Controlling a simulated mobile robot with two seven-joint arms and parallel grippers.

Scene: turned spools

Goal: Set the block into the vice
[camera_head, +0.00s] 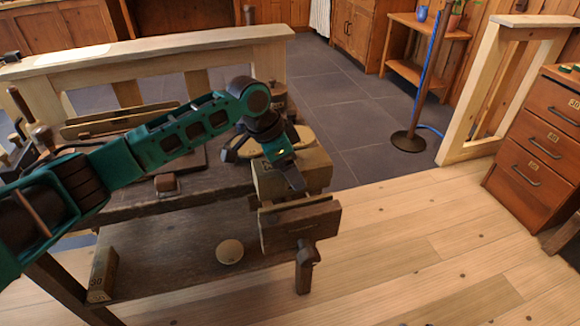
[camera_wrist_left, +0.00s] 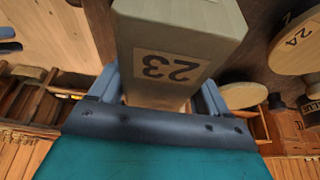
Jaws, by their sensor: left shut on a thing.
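A pale tan block (camera_wrist_left: 180,28) labelled 23 shows large in the left wrist view, between the fingers of my left gripper (camera_wrist_left: 160,98). In the head view my left gripper (camera_head: 289,172) points down at the bench's right end, shut on the block (camera_head: 312,170). The wooden vice (camera_head: 300,224) is at that end, with its front jaw facing the room and a screw handle below. The block is just behind and above the front jaw. I cannot tell whether it touches the jaws or bench. My right gripper is not in view.
A wooden block (camera_head: 103,274) marked 30 and a round disc (camera_head: 230,252) are on the bench's lower shelf. Tools and pieces crowd the bench's left. A drawer cabinet (camera_head: 540,130) stands at the right. The floor in front of the vice is clear.

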